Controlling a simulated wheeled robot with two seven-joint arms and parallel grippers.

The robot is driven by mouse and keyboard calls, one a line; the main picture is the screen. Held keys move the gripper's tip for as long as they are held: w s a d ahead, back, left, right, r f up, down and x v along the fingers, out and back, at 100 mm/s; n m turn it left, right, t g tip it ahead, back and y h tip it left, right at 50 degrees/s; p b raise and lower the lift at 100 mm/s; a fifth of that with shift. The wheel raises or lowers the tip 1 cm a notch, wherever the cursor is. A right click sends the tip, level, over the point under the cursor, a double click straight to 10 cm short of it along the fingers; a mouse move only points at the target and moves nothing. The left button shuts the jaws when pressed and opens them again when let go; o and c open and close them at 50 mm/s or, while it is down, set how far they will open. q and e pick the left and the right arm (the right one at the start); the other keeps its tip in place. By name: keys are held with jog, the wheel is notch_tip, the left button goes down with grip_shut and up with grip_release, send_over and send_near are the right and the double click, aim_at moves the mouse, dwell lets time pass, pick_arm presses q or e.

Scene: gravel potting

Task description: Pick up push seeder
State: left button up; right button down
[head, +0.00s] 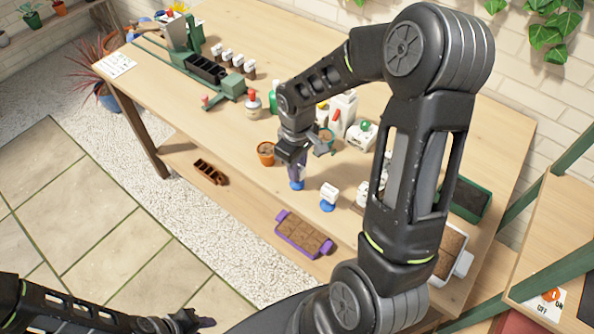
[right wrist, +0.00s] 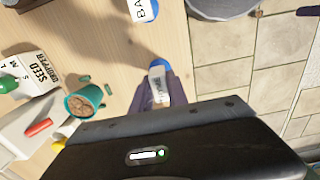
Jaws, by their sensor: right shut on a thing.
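My right gripper (head: 296,172) points down over the front part of the table. It is shut on a small white, labelled thing with a blue end, which I take to be the push seeder (head: 297,185). In the right wrist view the push seeder (right wrist: 159,78) shows between the greyish-purple fingers, its label too blurred to read. Whether it touches the table is unclear. A similar white piece with a blue base (head: 328,196) stands to the right. My left gripper (head: 195,322) is low at the bottom edge, and its jaws cannot be made out.
A purple seed tray (head: 281,240) lies near the front edge. A terracotta pot (head: 266,154) and a teal pot (right wrist: 84,101) are close to the right gripper. A box marked seed dropper (right wrist: 28,78) is nearby. Bottles and a green planting rig (head: 158,55) stand further back.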

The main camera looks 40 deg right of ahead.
notch_tip(320, 180, up, 9)
jog(key=shift+r+b, duration=0.2)
jog(key=shift+b, duration=0.4)
jog(key=c, duration=1.9)
grip_release()
grip_shut()
jog(key=shift+f, duration=0.1)
